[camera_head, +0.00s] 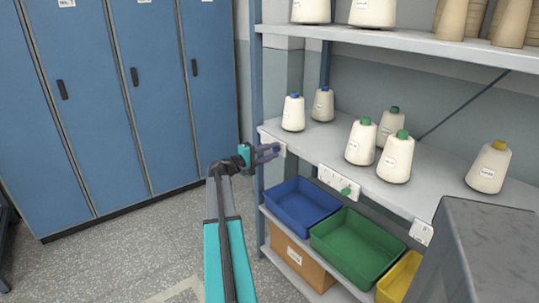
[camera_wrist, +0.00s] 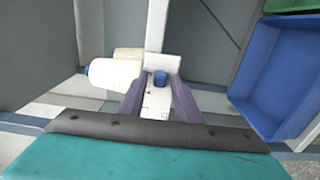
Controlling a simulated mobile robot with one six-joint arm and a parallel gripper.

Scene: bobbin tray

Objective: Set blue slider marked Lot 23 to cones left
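The blue slider knob (camera_wrist: 160,77) sits on a white plate (camera_wrist: 157,101) in the wrist view, between the two purple fingers of my gripper (camera_wrist: 160,84). The fingers are apart, with a small gap seeming to show on each side of the knob. In the head view my gripper (camera_head: 272,153) is at the left end of the shelf's front edge, at a small white plate (camera_head: 282,147). The fingers partly hide the blue knob there. The plate's writing is too small to read.
A green slider (camera_head: 346,190) is farther right on the shelf edge. Blue (camera_head: 302,205), green (camera_head: 357,247) and yellow (camera_head: 399,280) bins are below. Blue lockers (camera_head: 135,95) stand left.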

